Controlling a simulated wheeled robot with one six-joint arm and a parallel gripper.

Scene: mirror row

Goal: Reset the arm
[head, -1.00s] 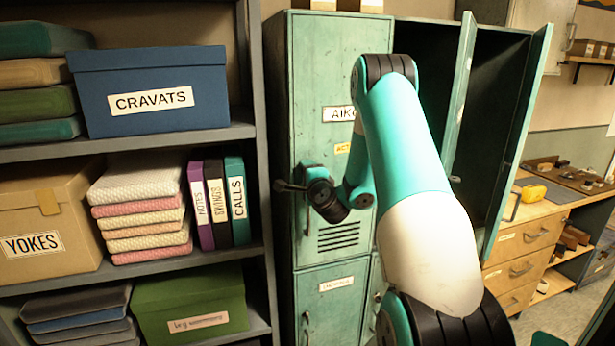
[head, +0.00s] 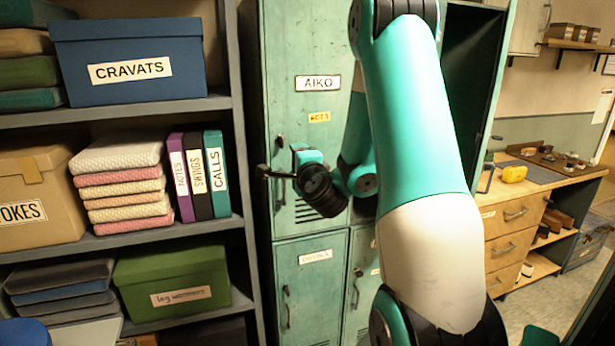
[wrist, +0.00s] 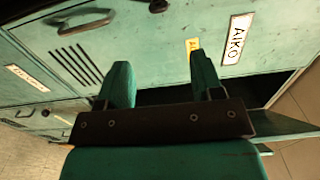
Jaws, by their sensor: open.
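My arm reaches up and forward across the middle of the head view, with the elbow high and the wrist bent down in front of the AIKO locker. My gripper (head: 268,173) is at the left end of the wrist, close to the locker front. In the wrist view its two teal fingers (wrist: 162,82) stand apart with nothing between them. The AIKO locker door (head: 300,130) is shut, with its name label and a yellow tag below it. It also fills much of the wrist view (wrist: 150,45). I cannot tell whether the gripper touches the door.
Left is a shelf unit (head: 240,130) with a blue CRAVATS box (head: 130,40), folded cloths, binders (head: 190,175) and a green box (head: 170,300). Right of my arm an open locker door (head: 495,100) stands out. Beyond it is a wooden workbench (head: 520,215) with drawers.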

